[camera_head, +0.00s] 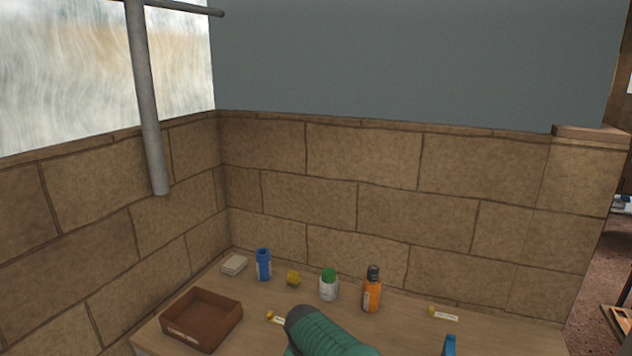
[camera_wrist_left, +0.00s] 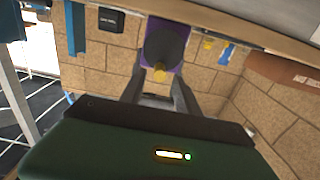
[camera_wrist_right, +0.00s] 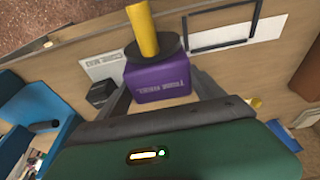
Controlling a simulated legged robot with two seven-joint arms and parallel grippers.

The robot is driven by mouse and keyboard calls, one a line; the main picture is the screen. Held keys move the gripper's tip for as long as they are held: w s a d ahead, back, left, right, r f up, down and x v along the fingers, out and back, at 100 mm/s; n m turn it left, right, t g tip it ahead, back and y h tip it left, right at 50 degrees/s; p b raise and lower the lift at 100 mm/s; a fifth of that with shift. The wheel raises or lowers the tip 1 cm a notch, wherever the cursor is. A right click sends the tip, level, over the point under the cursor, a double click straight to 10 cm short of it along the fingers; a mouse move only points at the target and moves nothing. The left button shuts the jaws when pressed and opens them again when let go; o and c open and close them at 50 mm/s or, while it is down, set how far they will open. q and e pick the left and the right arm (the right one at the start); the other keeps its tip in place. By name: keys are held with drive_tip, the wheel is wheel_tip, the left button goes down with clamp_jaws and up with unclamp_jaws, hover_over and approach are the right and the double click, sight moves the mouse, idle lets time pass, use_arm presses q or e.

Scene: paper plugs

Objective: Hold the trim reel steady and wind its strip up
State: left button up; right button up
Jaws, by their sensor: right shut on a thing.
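The trim reel (camera_wrist_right: 160,82) is a purple block with lettering, a dark disc and a yellow handle (camera_wrist_right: 143,28). In the right wrist view my right gripper (camera_wrist_right: 160,92) is shut on the block, with a finger on each side. In the left wrist view the reel (camera_wrist_left: 167,45) shows its dark round part, and the yellow handle (camera_wrist_left: 158,74) points towards the camera. My left gripper (camera_wrist_left: 160,82) is open there, its fingers apart on either side of the handle's tip. I cannot clearly make out a strip. The head view shows neither the reel nor the gripper jaws.
A brown tray (camera_head: 170,336), blue bottle (camera_head: 263,265), green-lidded jar (camera_head: 328,285) and orange bottle (camera_head: 371,293) stand on the table (camera_head: 400,335) before a brick wall. A white labelled card (camera_wrist_right: 103,66) and a black box (camera_wrist_right: 101,92) lie beside the reel.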

use_arm(q)
drive_tip(key=shift+w, duration=0.15)
drive_tip(key=shift+x, duration=1.9)
drive_tip(key=shift+d+r, duration=0.1)
drive_tip(key=c, duration=0.8)
drive_tip(key=o, duration=0.5)
drive_tip(key=shift+c, duration=0.2)
drive_tip(key=shift+s+d, duration=0.3)
drive_tip(key=shift+d, duration=0.2)
